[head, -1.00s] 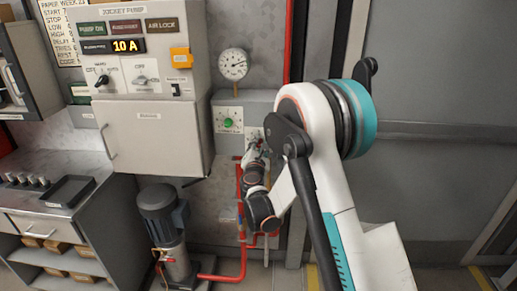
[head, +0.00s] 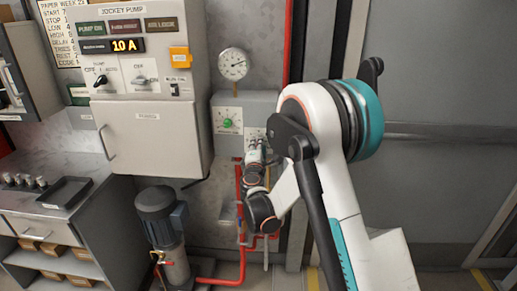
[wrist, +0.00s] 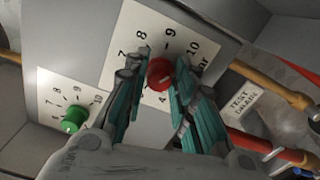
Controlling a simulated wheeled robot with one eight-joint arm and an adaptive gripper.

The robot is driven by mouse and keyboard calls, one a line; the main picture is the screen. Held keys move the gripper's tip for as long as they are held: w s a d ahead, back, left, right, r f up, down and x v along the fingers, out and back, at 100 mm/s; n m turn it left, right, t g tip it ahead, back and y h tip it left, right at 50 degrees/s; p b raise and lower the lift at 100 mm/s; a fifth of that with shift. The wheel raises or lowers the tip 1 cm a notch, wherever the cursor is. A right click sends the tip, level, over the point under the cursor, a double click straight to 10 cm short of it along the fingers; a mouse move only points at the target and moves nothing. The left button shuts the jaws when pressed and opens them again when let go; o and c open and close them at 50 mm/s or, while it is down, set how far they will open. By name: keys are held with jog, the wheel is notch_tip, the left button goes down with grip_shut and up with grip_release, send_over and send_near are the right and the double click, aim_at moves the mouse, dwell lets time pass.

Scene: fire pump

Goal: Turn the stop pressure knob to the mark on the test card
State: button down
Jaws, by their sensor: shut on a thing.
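The red knob (wrist: 159,73) sits on a white dial plate marked with numbers, including 7, 8, 9 and 10, in the wrist view. My gripper (wrist: 163,64) is shut on it, one finger on each side. In the head view my gripper (head: 256,143) is at the lower right of the grey control box (head: 262,103), and hides the red knob. A green knob (head: 227,122) with its own dial is to the left on the same box; it also shows in the wrist view (wrist: 74,118).
A round pressure gauge (head: 233,64) stands above the box. The jockey pump cabinet (head: 150,130) is to the left. In the wrist view a "TEST DRAIN" tag (wrist: 243,103) and a red pipe (wrist: 250,143) are close at the right.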

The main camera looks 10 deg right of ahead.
dwell(0.3)
jog(key=c, duration=1.3)
grip_release()
jog(key=v, duration=0.7)
jog(key=shift+s, duration=0.25)
jog(key=shift+a, duration=0.1)
